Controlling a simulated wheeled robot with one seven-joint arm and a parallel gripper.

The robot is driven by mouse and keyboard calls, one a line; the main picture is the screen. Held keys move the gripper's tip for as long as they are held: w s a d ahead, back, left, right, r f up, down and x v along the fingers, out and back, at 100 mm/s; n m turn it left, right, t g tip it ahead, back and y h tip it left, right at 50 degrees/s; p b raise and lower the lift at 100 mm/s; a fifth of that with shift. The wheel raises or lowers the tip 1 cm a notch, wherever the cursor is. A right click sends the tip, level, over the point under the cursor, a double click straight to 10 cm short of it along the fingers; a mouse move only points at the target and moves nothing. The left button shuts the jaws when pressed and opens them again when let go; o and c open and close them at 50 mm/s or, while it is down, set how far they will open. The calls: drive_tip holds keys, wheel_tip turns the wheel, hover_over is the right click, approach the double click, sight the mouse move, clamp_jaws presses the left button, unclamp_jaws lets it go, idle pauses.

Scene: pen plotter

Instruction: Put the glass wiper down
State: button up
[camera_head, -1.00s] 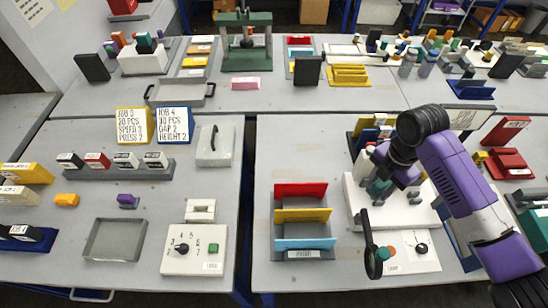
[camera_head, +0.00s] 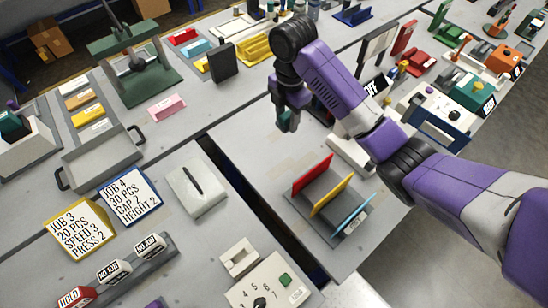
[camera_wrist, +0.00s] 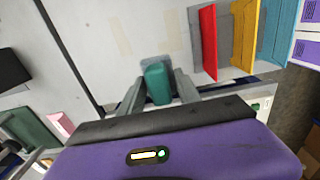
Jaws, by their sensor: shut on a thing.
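My gripper (camera_wrist: 158,92) is shut on a teal-green block-like piece (camera_wrist: 157,78), which appears to be the glass wiper. In the head view my gripper (camera_head: 288,119) points down over a bare part of the grey table (camera_head: 245,135), behind the divider rack. The height of the held piece above the table is hard to tell.
A rack with red, yellow and blue dividers (camera_head: 328,205) stands in front of my gripper. A dark gap between tables runs to the left. Beyond it are a white slotted box (camera_head: 197,188), a handled tray (camera_head: 100,160), a pink block (camera_head: 167,107) and a green press (camera_head: 140,75).

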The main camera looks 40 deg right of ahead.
drive_tip(key=shift+s+a+f, duration=0.1)
drive_tip(key=shift+f, duration=0.55)
drive_tip(key=shift+s+a+f, duration=0.1)
drive_tip(key=shift+f, duration=0.5)
drive_tip(key=shift+w+f+b, duration=0.3)
drive_tip(key=shift+f+b, duration=0.1)
drive_tip(key=shift+f, duration=0.15)
drive_tip(key=b, duration=0.6)
hover_over(285, 161)
wheel_tip(285, 161, down, 10)
drive_tip(key=shift+s+f, duration=0.1)
drive_tip(key=shift+f, duration=2.85)
drive_tip(key=shift+f, duration=0.15)
drive_tip(key=o, duration=1.2)
